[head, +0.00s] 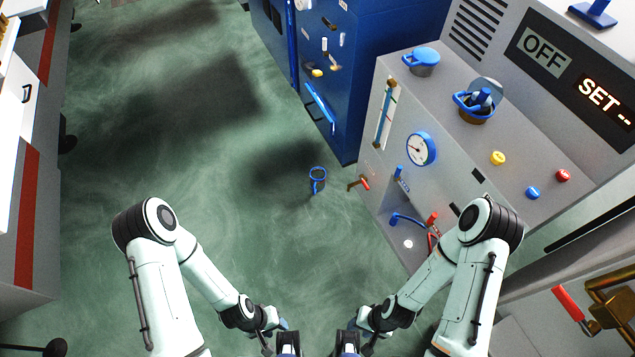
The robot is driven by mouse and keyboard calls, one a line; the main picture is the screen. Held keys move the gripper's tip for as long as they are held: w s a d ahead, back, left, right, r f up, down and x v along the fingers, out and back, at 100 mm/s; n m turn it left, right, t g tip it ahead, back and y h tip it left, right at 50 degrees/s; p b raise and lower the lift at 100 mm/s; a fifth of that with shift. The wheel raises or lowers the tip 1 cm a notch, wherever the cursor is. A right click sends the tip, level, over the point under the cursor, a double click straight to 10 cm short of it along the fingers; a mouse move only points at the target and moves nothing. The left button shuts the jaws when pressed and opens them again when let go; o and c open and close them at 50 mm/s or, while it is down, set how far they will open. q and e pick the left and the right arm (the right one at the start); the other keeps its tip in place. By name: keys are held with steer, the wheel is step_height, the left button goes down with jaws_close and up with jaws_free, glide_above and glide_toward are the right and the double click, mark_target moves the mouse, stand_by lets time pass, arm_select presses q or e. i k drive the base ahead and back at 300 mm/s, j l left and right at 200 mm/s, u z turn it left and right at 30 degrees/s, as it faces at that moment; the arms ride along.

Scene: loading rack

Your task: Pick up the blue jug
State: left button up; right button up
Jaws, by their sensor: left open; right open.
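A small jug with a blue rim and a blue handle (317,174) stands in the middle of the head view, apparently on the green floor, left of the grey machine. Its inside looks dark. My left gripper (278,345) and my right gripper (358,345) are side by side at the bottom edge of the view, well below the jug in the picture. Both are open, and I see nothing held in them. Their lower parts are cut off by the picture edge. Neither touches the jug.
The grey machine (450,165) with a gauge, buttons, pipes and a red-handled tap (361,183) stands close right of the jug. A blue cabinet (375,35) is behind it. White and red units (25,215) line the left. Green floor between is clear.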

mark_target(318, 176)
steer(key=i+j+z, duration=0.15)
steer(key=i+j, duration=0.4)
steer(key=i+j+z, duration=0.15)
steer(key=i+j, duration=0.35)
steer(key=i+j+z, duration=0.2)
steer(key=i+j, duration=0.75)
steer(key=i, duration=0.1)
